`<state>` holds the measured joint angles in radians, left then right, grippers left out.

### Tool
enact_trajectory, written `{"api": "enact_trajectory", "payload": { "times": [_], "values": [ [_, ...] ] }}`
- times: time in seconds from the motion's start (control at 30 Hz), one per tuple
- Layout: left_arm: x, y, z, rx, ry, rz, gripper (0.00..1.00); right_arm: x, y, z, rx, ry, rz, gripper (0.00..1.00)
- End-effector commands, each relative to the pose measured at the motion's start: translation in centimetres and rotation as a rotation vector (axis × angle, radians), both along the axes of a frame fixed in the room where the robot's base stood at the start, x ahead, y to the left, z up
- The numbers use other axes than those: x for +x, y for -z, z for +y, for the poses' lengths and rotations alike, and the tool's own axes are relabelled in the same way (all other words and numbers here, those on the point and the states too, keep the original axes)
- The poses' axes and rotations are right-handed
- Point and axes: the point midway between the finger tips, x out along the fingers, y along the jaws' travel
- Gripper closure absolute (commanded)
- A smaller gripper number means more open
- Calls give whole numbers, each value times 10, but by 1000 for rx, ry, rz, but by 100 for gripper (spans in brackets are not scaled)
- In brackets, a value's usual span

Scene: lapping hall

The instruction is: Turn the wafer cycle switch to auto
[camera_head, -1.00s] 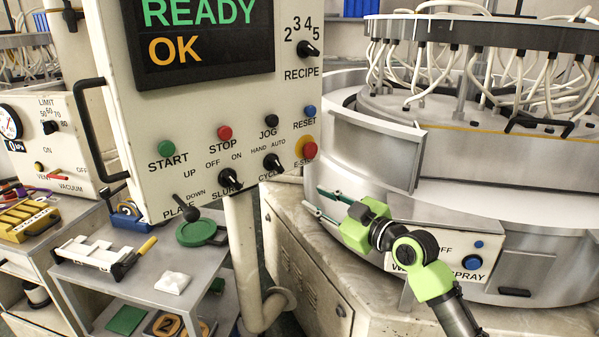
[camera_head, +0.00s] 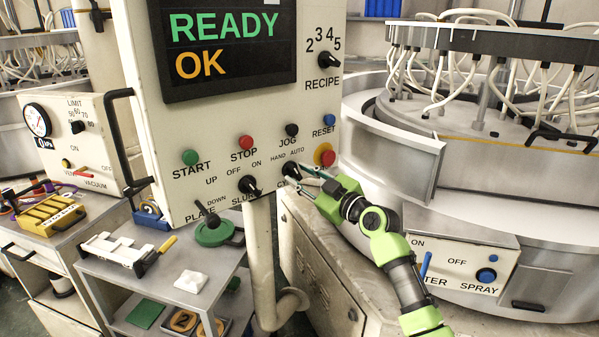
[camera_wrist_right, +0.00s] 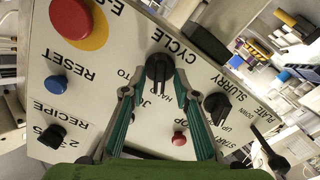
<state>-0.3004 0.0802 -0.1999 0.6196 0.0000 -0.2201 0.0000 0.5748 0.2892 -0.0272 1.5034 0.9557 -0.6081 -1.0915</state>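The cycle switch (camera_head: 290,169) is a black rotary knob at the lower right of the white control panel, with HAND and AUTO printed above it. In the head view the fingers partly cover it, and I cannot tell its setting. In the right wrist view the knob (camera_wrist_right: 159,67) appears upside down, its grip bar between the fingertips. My right gripper (camera_head: 306,181) is at the knob, with its green fingers apart on either side; it also shows in the right wrist view (camera_wrist_right: 160,82). I cannot tell whether the fingertips touch the knob. My left gripper is out of view.
The slurry knob (camera_head: 249,186) is close left of the cycle switch. The red emergency stop (camera_head: 325,155) is close to its right, with the jog button (camera_head: 291,130) above. The display (camera_head: 228,47) reads READY and OK. A lapping machine (camera_head: 470,190) stands at the right.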

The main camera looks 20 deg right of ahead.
Motion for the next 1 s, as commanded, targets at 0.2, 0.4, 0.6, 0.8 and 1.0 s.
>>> {"api": "enact_trajectory", "payload": {
  "times": [0.2,0.4,0.6,0.8,1.0],
  "values": [
    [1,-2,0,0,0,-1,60,7,0,3,-1,0,0,72],
    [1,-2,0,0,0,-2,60,7,0,3,-1,0,0,72],
    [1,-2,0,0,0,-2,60,7,0,3,-1,0,0,100],
    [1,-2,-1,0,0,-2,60,7,1,3,5,1,3,100],
    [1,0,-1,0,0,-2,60,7,1,2,57,1,23,100]
  ]
}}
